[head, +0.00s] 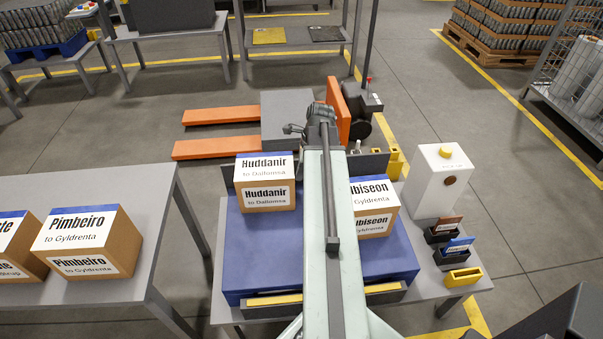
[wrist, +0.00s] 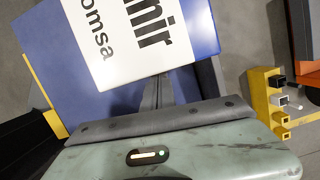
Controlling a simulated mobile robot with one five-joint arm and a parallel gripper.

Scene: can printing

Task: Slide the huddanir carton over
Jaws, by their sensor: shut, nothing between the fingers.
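The Huddanir carton (head: 266,184) is a brown box with a white label and a blue band on top. It stands on the blue platform (head: 245,262), at its back left, left of my arm in the head view. In the wrist view its white label (wrist: 130,35) fills the upper middle. My gripper (wrist: 163,88) is shut and empty, with its fingers right at the label's lower edge in that view. I cannot tell whether they touch the carton. In the head view my arm hides the fingers.
The Ibiseon carton (head: 374,210) stands on the platform right of my arm, partly hidden by it. A white box with buttons (head: 437,180) and small card holders (head: 445,230) are farther right. The Pimbeiro carton (head: 85,243) is on the left table (head: 150,215). An orange-forked pallet truck (head: 215,148) is behind.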

